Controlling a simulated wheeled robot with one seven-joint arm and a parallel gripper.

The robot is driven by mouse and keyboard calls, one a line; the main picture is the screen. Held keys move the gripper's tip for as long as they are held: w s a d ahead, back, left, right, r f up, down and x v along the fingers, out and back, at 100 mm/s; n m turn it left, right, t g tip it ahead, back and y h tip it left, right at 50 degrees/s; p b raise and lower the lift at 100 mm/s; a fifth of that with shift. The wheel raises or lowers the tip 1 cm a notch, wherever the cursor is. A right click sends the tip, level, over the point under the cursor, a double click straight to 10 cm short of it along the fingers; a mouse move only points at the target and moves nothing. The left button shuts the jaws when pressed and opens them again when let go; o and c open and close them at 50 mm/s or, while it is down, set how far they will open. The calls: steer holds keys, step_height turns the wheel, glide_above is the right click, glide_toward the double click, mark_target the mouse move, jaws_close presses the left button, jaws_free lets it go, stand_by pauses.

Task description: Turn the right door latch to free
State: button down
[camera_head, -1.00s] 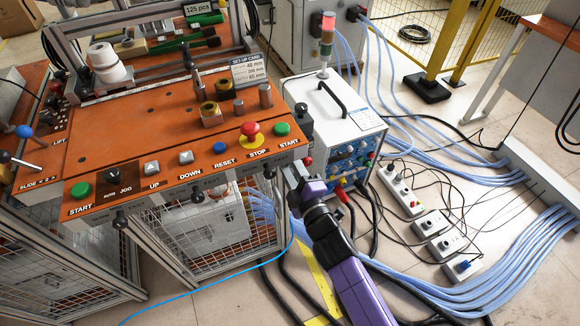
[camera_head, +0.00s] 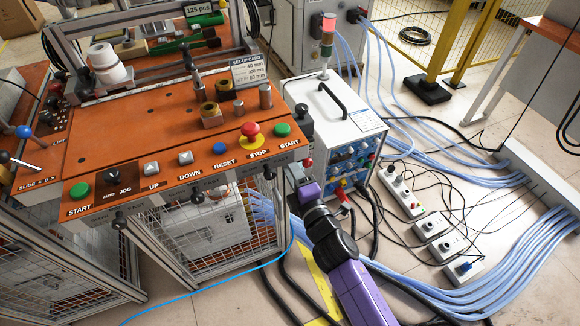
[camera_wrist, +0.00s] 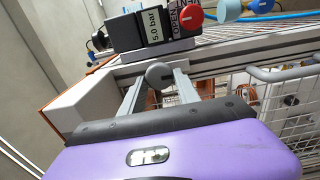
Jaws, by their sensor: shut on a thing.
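In the wrist view my gripper (camera_wrist: 159,88) has its two grey fingers on either side of a round dark grey knob (camera_wrist: 159,74), shut on it. It appears to be the right door latch, at the corner of the machine frame. Which way the latch is turned cannot be told. In the head view my gripper (camera_head: 293,176) is at the right end of the orange console; its fingertips and the held knob are hard to make out there. Other black latch knobs show below the console front, one at the middle (camera_head: 197,195) and one at the left (camera_head: 120,220).
A valve block marked 5.0 bar (camera_wrist: 152,27) with a red knob (camera_wrist: 188,18) sits just above my fingers. A wire mesh door with a grey handle (camera_wrist: 285,73) is at right.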

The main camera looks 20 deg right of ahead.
steer(key=shift+f, duration=0.1)
steer(key=c, duration=0.9)
jaws_free()
steer(key=s, duration=0.8)
